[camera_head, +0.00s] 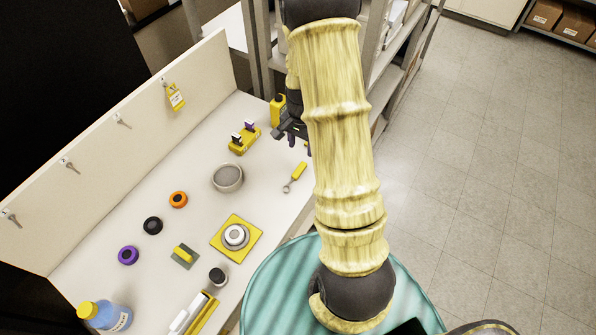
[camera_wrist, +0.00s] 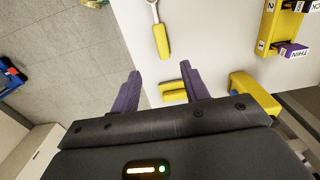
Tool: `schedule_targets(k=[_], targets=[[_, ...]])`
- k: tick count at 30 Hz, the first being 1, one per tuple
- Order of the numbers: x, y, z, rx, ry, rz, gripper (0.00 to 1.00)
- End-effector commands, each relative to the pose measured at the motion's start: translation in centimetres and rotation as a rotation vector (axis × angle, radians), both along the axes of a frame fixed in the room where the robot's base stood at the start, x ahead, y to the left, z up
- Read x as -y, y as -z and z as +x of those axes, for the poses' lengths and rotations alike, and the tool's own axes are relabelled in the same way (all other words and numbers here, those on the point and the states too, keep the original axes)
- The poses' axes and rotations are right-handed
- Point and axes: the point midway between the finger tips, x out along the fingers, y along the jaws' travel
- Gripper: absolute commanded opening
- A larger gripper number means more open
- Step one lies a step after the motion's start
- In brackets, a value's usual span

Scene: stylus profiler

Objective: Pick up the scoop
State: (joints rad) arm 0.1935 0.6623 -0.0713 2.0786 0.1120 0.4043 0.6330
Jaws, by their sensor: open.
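The scoop (camera_head: 296,176) has a yellow handle and a small grey metal end. It lies on the white bench near its right edge. In the wrist view its yellow handle (camera_wrist: 161,40) shows at the top, with part of the metal end cut off by the frame. My gripper (camera_head: 293,139) is above the bench edge, farther back than the scoop. In the wrist view my gripper (camera_wrist: 160,72) has its purple fingers apart with nothing held. The scoop is beyond the fingertips and apart from them.
A yellow holder (camera_head: 243,139) with dark and purple tabs stands left of my gripper. A grey bowl (camera_head: 228,177) and a yellow square plate (camera_head: 221,248) are nearby.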

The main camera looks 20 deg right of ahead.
Motion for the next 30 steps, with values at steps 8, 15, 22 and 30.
schedule_targets(k=[8,15,22,30], targets=[[-0.1,4.1,-0.1,-0.003,0.0,0.001,0.45],[0.0,6.0,0.0,0.0,-0.001,0.0,0.45],[0.0,6.0,0.0,0.001,-0.001,-0.001,0.45],[-0.3,7.2,0.0,-0.003,-0.001,0.001,0.45]])
